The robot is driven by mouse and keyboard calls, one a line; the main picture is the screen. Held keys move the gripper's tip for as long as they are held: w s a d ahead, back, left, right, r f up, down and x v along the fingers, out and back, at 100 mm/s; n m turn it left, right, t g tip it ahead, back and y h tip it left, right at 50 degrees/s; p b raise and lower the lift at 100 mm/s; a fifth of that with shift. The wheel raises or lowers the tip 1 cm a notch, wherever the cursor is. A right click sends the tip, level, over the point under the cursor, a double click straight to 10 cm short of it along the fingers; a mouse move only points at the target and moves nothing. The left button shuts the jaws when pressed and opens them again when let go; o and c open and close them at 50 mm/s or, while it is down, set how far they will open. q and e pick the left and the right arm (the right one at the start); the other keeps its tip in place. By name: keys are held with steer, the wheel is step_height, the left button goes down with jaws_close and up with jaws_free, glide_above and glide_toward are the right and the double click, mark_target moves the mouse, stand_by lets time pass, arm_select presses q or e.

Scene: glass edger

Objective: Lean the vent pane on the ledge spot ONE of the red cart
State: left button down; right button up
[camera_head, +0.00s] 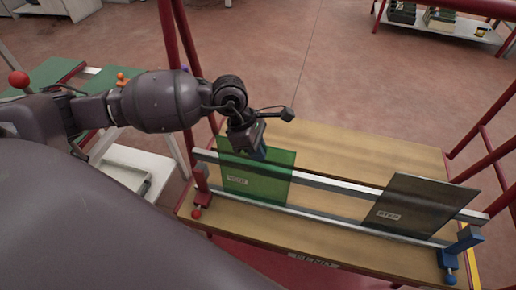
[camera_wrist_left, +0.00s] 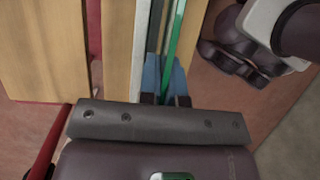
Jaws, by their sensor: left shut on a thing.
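The green see-through pane (camera_head: 262,186) has a small white label, too small to read for certain, probably the vent pane. My left gripper (camera_head: 260,153) is shut on its top edge. In the left wrist view the blue fingers (camera_wrist_left: 165,88) close around the pane's thin green edge (camera_wrist_left: 174,38). The pane stands steeply at the left part of the red cart's wooden ledge (camera_head: 330,226), across the metal rails. Its lower edge is near the lower rail; I cannot tell whether it touches. No spot number is legible. My right gripper is not in view.
A dark grey pane (camera_head: 418,206) with a white label leans at the rail's right end. A red bracket (camera_head: 199,202) is at the left end, a blue one (camera_head: 462,243) at the right. Red cart posts (camera_head: 178,45) rise close to my arm. The rail between the panes is clear.

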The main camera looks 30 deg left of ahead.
arm_select(q)
steer(key=shift+f, duration=0.25)
stand_by(0.3)
steer(key=c, duration=1.2)
jaws_free()
